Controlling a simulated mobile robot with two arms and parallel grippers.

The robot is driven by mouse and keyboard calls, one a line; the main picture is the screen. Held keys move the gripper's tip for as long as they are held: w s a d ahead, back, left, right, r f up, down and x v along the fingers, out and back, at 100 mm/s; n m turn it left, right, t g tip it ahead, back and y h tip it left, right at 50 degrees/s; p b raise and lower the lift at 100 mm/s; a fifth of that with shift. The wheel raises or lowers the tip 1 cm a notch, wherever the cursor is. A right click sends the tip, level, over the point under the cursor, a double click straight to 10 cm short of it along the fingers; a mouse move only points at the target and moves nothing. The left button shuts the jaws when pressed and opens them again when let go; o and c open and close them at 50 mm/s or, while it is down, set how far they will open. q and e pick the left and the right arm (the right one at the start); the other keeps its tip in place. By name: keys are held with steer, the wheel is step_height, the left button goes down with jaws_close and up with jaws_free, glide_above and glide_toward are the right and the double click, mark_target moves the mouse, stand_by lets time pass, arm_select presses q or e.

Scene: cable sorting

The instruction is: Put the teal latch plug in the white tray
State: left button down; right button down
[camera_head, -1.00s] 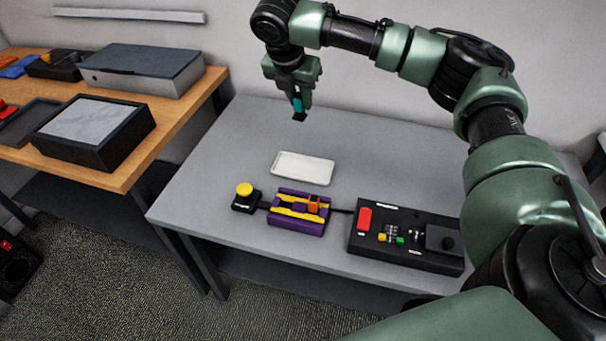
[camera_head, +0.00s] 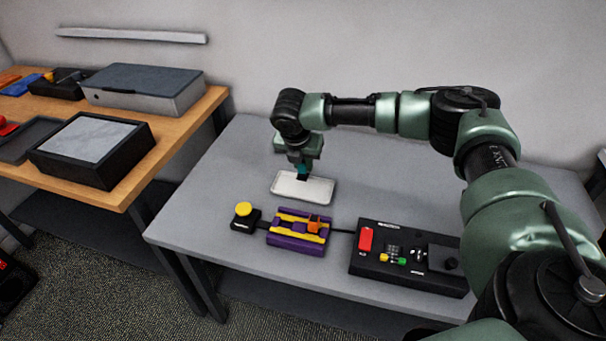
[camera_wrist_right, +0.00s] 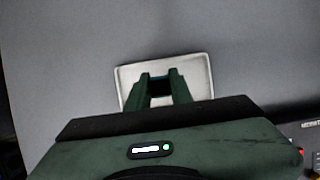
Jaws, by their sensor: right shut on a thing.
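The white tray (camera_head: 318,191) lies on the grey table, behind the purple and yellow block. My right gripper (camera_head: 302,171) points down over the back part of the tray. It is shut on the teal latch plug (camera_head: 301,168), of which a teal part and a dark lower end show between the fingers. I cannot tell whether the plug touches the tray floor. In the right wrist view the gripper fingers (camera_wrist_right: 160,88) reach over the tray (camera_wrist_right: 198,72), with a little dark teal between them. My left gripper is not in view.
In front of the tray stand a yellow-topped button box (camera_head: 244,217), a purple and yellow block (camera_head: 298,232) with an orange piece, and a black control box (camera_head: 410,255). A wooden table (camera_head: 140,175) with boxes is at left.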

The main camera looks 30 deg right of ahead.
mark_target(303, 172)
step_height(303, 172, down, 4)
steer(key=shift+f, duration=0.15)
stand_by(0.3)
steer(key=c, duration=1.3)
jaws_free()
steer(key=shift+f, duration=0.1)
steer(key=shift+o, duration=0.2)
steer(key=v, duration=1.2)
steer(key=shift+s, duration=0.1)
